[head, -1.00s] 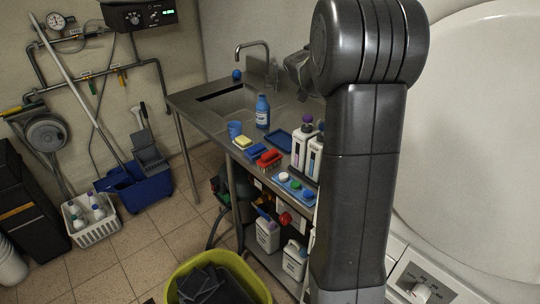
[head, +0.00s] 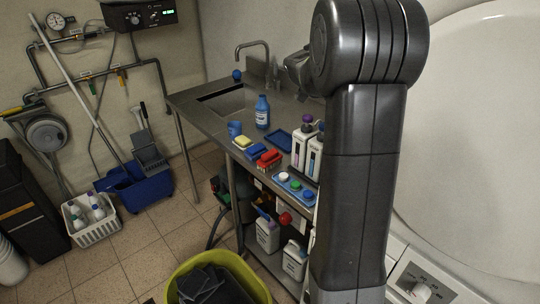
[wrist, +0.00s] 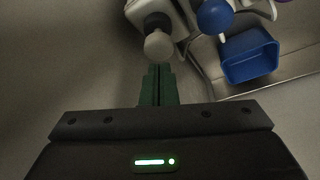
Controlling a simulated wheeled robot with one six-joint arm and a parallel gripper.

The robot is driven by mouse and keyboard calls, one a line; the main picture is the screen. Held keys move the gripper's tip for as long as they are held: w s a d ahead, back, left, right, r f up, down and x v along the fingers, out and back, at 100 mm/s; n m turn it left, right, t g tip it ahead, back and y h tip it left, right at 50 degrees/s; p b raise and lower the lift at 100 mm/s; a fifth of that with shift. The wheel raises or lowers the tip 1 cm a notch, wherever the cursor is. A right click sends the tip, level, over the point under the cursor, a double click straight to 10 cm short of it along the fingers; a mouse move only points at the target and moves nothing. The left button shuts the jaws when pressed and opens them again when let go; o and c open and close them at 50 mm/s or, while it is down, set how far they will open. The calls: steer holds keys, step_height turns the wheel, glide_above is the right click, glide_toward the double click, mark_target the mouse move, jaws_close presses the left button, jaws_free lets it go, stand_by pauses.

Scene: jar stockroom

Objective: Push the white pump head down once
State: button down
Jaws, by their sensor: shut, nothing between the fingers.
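In the wrist view a pale, rounded pump head (wrist: 159,46) sits on a dark collar above a white body (wrist: 172,12). My gripper (wrist: 158,72) has its green fingers shut together with nothing between them. The fingertips are just below the pump head in the picture; I cannot tell whether they touch it. A blue round head (wrist: 215,15) is to its right. In the head view my arm hides my gripper and part of the counter, and I cannot pick out the white pump there for sure.
A blue open container (wrist: 248,56) is to the right in the wrist view. The steel counter (head: 222,122) holds a blue bottle (head: 262,112), a blue cup (head: 235,128), a red brush (head: 269,159) and white bottles (head: 299,146). A yellow-green bin (head: 258,287) stands in front.

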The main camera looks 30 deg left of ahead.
steer(key=shift+f, duration=0.15)
steer(key=shift+f+b, duration=1.15)
steer(key=shift+f, duration=0.2)
steer(key=shift+r+p, duration=0.95)
steer(key=shift+r, duration=0.45)
steer(key=shift+r, duration=0.1)
step_height(320, 180, up, 6)
steer(key=p, duration=0.4)
steer(key=shift+f, duration=0.2)
